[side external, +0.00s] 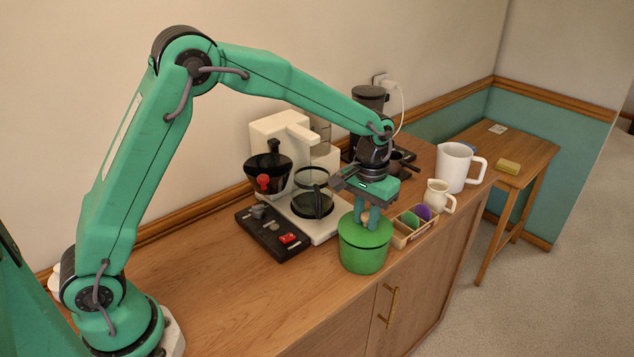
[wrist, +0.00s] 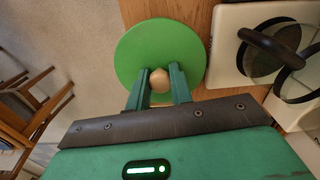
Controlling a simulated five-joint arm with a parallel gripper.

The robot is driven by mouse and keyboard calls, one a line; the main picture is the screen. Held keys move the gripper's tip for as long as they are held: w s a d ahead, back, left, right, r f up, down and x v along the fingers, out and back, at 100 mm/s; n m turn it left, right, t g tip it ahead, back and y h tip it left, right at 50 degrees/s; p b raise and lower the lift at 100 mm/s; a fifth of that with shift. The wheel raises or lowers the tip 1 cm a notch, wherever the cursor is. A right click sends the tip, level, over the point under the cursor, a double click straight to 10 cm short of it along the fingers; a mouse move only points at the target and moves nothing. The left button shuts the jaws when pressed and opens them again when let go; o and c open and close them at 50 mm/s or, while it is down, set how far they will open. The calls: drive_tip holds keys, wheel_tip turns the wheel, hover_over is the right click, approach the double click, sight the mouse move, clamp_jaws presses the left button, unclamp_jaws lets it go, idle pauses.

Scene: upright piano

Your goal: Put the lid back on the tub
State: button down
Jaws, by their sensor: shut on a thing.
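The green tub (side external: 363,258) stands on the wooden counter near its front edge. Its round green lid (side external: 348,231) lies level at the tub's top; I see no clear gap, but cannot tell if it is fully seated. My gripper (side external: 367,221) points straight down over the lid, shut on its pale round knob (side external: 365,215). In the wrist view, the lid (wrist: 135,50) is a full green disc and the knob (wrist: 159,80) sits between the two fingers of my gripper (wrist: 161,76). The lid hides the tub there.
A coffee maker with a glass carafe (side external: 312,196) stands behind the tub. A black control panel (side external: 272,234) lies left of it. A wooden caddy (side external: 403,235), a cream mug (side external: 438,197) and a white mug (side external: 456,168) are to the right. The counter (side external: 210,290) at left is clear.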

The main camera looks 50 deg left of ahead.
drive_tip(key=c, duration=0.7)
unclamp_jaws()
drive_tip(key=shift+r, duration=3.5)
drive_tip(key=shift+c, duration=0.3)
clamp_jaws()
